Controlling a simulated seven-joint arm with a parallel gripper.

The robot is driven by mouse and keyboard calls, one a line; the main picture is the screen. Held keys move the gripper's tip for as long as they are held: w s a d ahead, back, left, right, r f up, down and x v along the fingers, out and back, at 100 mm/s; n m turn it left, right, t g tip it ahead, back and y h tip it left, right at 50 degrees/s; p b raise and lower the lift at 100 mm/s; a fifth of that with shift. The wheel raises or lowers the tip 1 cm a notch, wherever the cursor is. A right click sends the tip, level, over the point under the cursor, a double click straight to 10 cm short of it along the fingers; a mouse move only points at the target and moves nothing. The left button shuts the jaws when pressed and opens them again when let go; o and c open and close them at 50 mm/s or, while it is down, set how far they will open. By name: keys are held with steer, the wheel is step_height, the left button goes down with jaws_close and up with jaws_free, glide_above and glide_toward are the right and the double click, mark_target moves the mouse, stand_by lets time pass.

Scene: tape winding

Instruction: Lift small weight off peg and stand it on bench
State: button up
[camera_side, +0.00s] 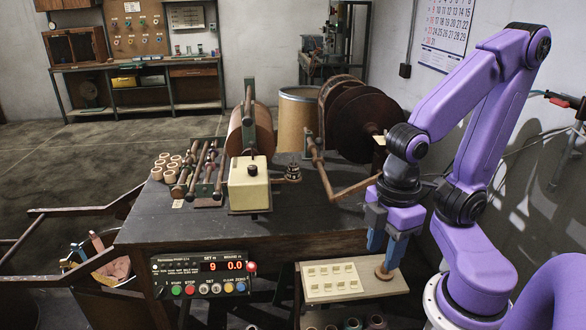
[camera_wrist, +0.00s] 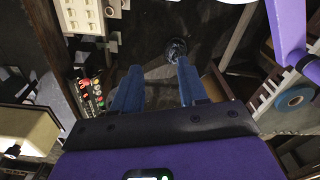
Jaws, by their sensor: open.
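A dark stack of small round weights (camera_side: 293,172) sits on the bench (camera_side: 320,208), just right of the cream box. It seems to sit on a peg with a brown base, but single weights are too small to tell apart. My gripper (camera_side: 384,250) is at the front right of the bench, to the right of and nearer than the stack. It points down with its blue fingers apart and nothing visible between them. In the wrist view the fingers of my gripper (camera_wrist: 157,80) are spread. A dark round thing (camera_wrist: 175,50) shows beyond the fingertips; I cannot tell what it is.
The cream box (camera_side: 250,185) stands left of the stack, with rollers (camera_side: 200,170) further left. A wooden bar (camera_side: 345,187) and large dark reels (camera_side: 360,115) are to the right and behind. A lower shelf holds a cream tray (camera_side: 332,281). A control panel (camera_side: 205,273) is in front.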

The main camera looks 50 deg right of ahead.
steer(key=shift+o, duration=0.3)
steer(key=o, duration=0.3)
